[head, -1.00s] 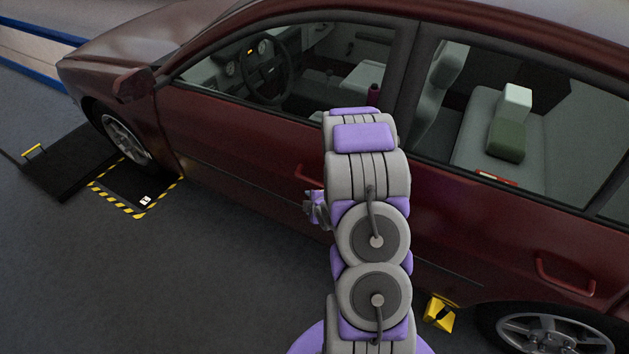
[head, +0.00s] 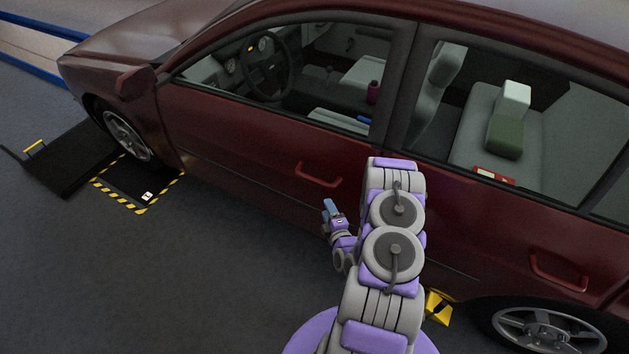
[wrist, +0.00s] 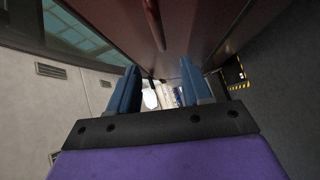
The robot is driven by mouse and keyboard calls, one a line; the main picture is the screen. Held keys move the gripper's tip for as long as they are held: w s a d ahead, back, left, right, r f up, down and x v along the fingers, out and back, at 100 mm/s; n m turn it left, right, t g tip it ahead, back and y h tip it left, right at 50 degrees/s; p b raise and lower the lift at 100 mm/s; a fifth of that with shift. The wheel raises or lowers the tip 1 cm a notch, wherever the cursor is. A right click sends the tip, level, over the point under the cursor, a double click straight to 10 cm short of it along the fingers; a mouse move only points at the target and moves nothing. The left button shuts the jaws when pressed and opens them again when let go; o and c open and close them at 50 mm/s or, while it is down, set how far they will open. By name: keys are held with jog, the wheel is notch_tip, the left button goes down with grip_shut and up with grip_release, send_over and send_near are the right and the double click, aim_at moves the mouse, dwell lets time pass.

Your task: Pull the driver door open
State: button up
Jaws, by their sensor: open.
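The dark red driver door (head: 250,145) is shut, with its red bar handle (head: 318,178) toward the door's rear edge. My gripper (head: 330,209) is outside the door, just below and to the right of the handle in the head view, and holds nothing. In the wrist view the two blue fingers of my gripper (wrist: 158,88) are spread apart. The door (wrist: 195,25) runs along the top there, and the handle (wrist: 153,22) shows as a red strip above the fingers. The handle is apart from the fingers in that view.
The rear door has its own red handle (head: 558,272). A yellow chock (head: 438,307) sits by the rear wheel (head: 540,330). A black plate with striped edges (head: 138,187) lies near the front wheel. The dark floor (head: 230,270) left of my arm is clear.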

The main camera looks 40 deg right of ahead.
aim_at(314, 181)
jog(key=b+x, duration=0.2)
jog(key=x, duration=1.4)
jog(key=shift+w, duration=0.2)
jog(key=shift+c, duration=0.2)
grip_shut()
